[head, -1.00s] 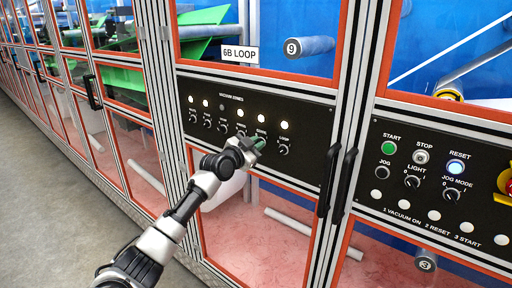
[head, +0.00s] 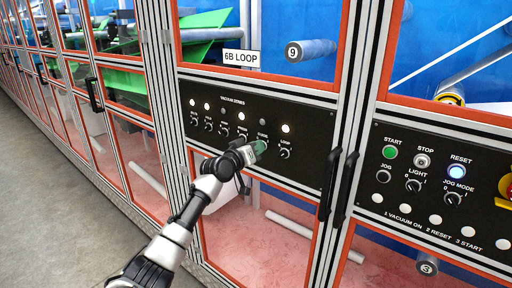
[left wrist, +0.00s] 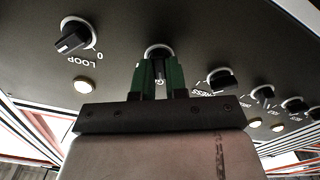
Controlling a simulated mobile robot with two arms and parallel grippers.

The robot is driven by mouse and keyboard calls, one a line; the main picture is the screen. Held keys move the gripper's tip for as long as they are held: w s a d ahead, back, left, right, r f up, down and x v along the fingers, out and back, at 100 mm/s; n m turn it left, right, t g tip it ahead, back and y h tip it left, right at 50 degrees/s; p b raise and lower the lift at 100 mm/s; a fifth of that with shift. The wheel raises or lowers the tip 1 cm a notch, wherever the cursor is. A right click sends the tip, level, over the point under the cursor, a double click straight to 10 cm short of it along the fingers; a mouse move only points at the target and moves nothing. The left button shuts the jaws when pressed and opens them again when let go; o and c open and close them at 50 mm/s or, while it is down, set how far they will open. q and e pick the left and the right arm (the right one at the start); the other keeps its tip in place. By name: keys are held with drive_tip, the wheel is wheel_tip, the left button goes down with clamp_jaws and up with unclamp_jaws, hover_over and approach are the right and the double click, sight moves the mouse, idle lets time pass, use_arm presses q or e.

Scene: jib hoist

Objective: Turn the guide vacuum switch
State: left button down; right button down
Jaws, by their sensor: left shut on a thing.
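The vacuum zones panel (head: 315,172) is black, with a row of knobs under small round lamps. The guide vacuum switch (left wrist: 159,72) is a knob between the two green fingers in the left wrist view. My left gripper (head: 258,148) is shut on it, and the gripper mostly hides it in the head view. The guide lamp (head: 263,122) looks dark, while the loop lamp (head: 285,128) is lit. The loop switch (head: 284,154) is just right of my fingers and also shows in the left wrist view (left wrist: 76,36). My right gripper is not in view.
A second panel (head: 400,205) at the right has a green start button (head: 390,152) and other controls. Black door handles (head: 345,190) stand between the panels. In the left wrist view the press switch (left wrist: 222,80) is close beside the fingers. Grey floor (head: 60,220) is clear at left.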

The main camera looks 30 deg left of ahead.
use_arm(q)
drive_tip(key=shift+n+p, duration=0.4)
drive_tip(key=shift+n, duration=1.4)
drive_tip(key=shift+f, duration=0.1)
drive_tip(key=c, duration=1.1)
unclamp_jaws()
drive_tip(key=shift+a, duration=0.1)
drive_tip(key=shift+c, duration=0.2)
drive_tip(key=s+b, duration=0.2)
drive_tip(key=s, duration=0.8)
drive_tip(key=shift+s+a, duration=0.4)
